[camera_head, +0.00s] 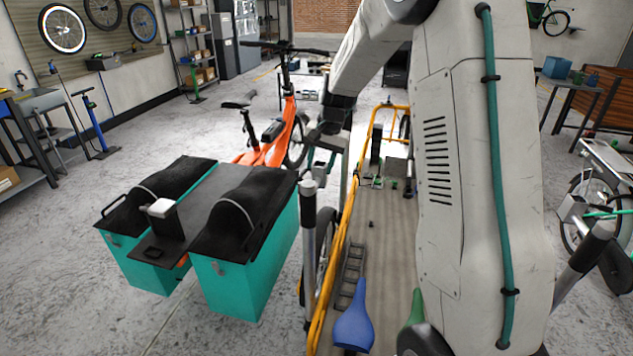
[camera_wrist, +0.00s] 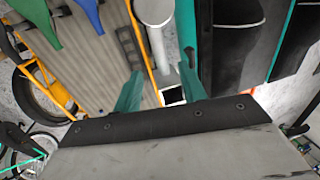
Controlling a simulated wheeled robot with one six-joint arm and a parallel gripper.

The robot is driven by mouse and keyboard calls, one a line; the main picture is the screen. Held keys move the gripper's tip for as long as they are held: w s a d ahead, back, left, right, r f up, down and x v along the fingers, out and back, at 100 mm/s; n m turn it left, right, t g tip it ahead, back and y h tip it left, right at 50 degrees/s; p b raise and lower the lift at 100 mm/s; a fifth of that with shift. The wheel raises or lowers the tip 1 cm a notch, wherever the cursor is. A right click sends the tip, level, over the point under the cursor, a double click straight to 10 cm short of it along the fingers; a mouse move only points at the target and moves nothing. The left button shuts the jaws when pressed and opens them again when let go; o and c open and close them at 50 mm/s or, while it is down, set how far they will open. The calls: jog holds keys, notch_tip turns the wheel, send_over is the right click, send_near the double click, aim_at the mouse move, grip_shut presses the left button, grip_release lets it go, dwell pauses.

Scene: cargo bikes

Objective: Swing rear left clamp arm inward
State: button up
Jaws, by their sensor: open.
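In the wrist view the post (camera_wrist: 153,12) runs down toward the gap between my fingers, beside a small white-edged dark square (camera_wrist: 173,97). My gripper (camera_wrist: 160,75) has two teal fingers, apart, with nothing clearly held between them. In the head view my gripper hangs above the deck's left side, partly hidden by my arm.
Teal panniers with black lids (camera_head: 245,270) stand close left of the post, on an orange bike (camera_head: 285,135). A yellow rail (camera_head: 332,270) edges the deck. A blue saddle (camera_head: 353,322) and a green saddle (camera_head: 414,308) lie on it.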

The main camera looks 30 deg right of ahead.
aim_at(315, 184)
jog(key=f, duration=0.4)
jog(key=a+f, duration=0.1)
jog(key=f, duration=0.1)
jog(key=shift+w+f, duration=0.2)
jog(key=shift+w, duration=0.2)
grip_shut()
